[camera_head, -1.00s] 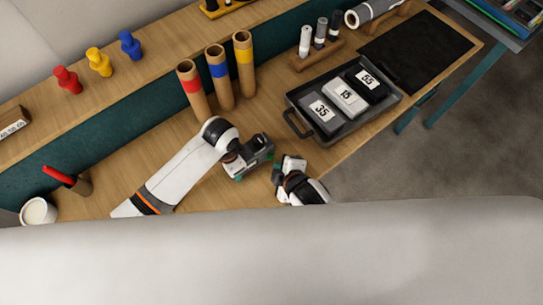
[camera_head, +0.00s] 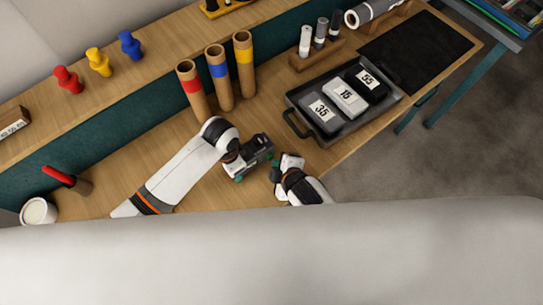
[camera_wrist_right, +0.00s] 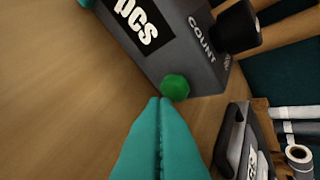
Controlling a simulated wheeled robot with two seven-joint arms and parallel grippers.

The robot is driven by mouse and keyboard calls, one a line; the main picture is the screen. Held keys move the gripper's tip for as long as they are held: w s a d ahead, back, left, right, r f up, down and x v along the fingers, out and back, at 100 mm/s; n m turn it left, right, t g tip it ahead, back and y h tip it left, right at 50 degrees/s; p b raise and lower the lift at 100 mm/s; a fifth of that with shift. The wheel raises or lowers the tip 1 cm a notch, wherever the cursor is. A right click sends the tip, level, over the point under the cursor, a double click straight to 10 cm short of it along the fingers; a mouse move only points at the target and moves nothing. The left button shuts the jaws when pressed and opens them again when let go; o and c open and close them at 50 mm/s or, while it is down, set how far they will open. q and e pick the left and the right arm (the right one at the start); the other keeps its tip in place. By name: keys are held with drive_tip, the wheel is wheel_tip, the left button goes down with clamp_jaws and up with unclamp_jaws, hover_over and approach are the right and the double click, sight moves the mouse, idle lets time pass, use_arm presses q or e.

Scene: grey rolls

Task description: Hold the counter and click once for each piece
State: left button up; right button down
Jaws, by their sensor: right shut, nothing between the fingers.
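The counter (camera_head: 262,147) is a dark grey box at the end of my left arm, over the front of the table. In the right wrist view the counter (camera_wrist_right: 180,48) shows the words "pcs" and "COUNT", a green round button (camera_wrist_right: 175,87) at its near corner and a black knob (camera_wrist_right: 236,26). My left gripper (camera_head: 245,170) is closed around the counter; its fingers are mostly hidden. My right gripper (camera_head: 276,178) is just right of the counter. Its teal fingertips (camera_wrist_right: 160,103) are together and empty, close to the green button; I cannot tell whether they touch it.
A black tray (camera_head: 301,131) with blocks marked 35, 15 and 55 stands right of the arms. Three banded tubes (camera_head: 220,88) stand behind. Red, yellow and blue pieces (camera_head: 100,62) stand on the back shelf. A white cup (camera_head: 38,211) is at the left.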

drive_tip(key=shift+w+a, duration=0.35)
drive_tip(key=shift+w, duration=0.2)
idle(0.8)
idle(0.3)
drive_tip(key=shift+s+d, duration=0.55)
drive_tip(key=shift+s, duration=0.3)
drive_tip(key=shift+s+d, duration=0.45)
drive_tip(key=shift+s, duration=0.25)
drive_tip(key=shift+s+d, duration=0.4)
drive_tip(key=shift+s, duration=0.3)
drive_tip(key=shift+s+d, duration=0.45)
drive_tip(key=shift+s, duration=0.25)
idle(0.9)
drive_tip(key=s+d, duration=0.2)
drive_tip(key=s, duration=0.1)
drive_tip(key=shift+s, duration=0.1)
idle(0.4)
